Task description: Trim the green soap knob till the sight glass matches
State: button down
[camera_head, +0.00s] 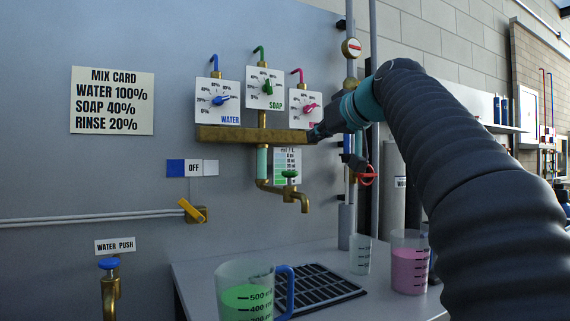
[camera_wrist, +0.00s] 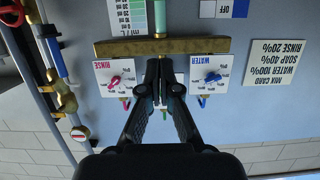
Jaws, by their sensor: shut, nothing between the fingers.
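The green soap knob (camera_head: 268,87) sits on the middle white dial plate, between the blue water knob (camera_head: 223,100) and the pink rinse knob (camera_head: 309,109). The sight glass (camera_head: 262,160) is a pale green tube below the brass manifold (camera_head: 235,134); a green-shaded colour chart (camera_head: 288,165) hangs to its right. My gripper (camera_head: 316,133) is shut and empty, appearing over the manifold's right end in the head view. In the wrist view, which is upside down, my gripper (camera_wrist: 163,66) is in front of the soap dial and hides the green knob.
A mix card (camera_head: 112,100) reads water 100%, soap 40%, rinse 20%. A yellow lever (camera_head: 190,210) is below an OFF sign (camera_head: 195,167). A brass spout (camera_head: 296,195) hangs over the grate (camera_head: 315,290). A jug of green liquid (camera_head: 246,298) and a pink beaker (camera_head: 408,265) stand below.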

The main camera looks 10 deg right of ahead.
jog(key=shift+r, duration=0.2)
jog(key=shift+w, duration=0.1)
jog(key=p, duration=0.2)
send_over(294, 172)
notch_tip(294, 172, down, 2)
notch_tip(294, 172, down, 3)
jog(key=shift+f+b, duration=0.15)
jog(key=shift+b, duration=0.7)
jog(key=shift+f, duration=0.65)
